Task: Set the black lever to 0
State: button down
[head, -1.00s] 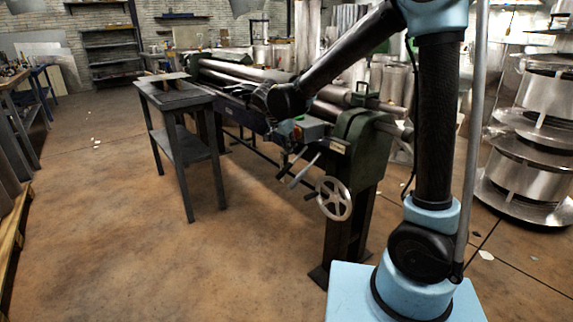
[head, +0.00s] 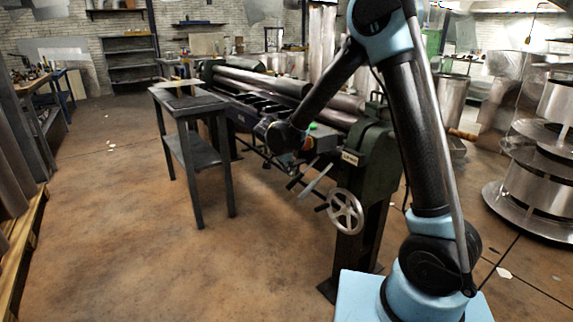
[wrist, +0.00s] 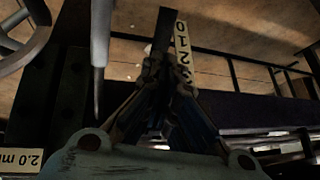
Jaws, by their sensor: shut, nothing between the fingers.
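In the wrist view my gripper (wrist: 168,72) is shut, its fingertips together beside a pale scale plate (wrist: 183,45) with digits running from 0 at the top down through 1 and 2. A dark bar (wrist: 162,28), which looks like the black lever, shows just beyond the fingertips, left of the plate near the 0 and 1. Its lower part is hidden behind the fingers, and I cannot tell whether they touch it. In the head view my wrist is at the front of the green rolling machine (head: 372,160); the fingers and black lever are too small to tell apart there.
A spoked handwheel (head: 346,211) and a grey metal lever (head: 316,180) stick out near my gripper; they also show in the wrist view as the wheel (wrist: 22,35) and the lever (wrist: 100,45). A dark side table (head: 190,105) stands left. The floor in front is clear.

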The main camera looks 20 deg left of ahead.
aim_at(296, 178)
jog(key=shift+x, duration=2.6)
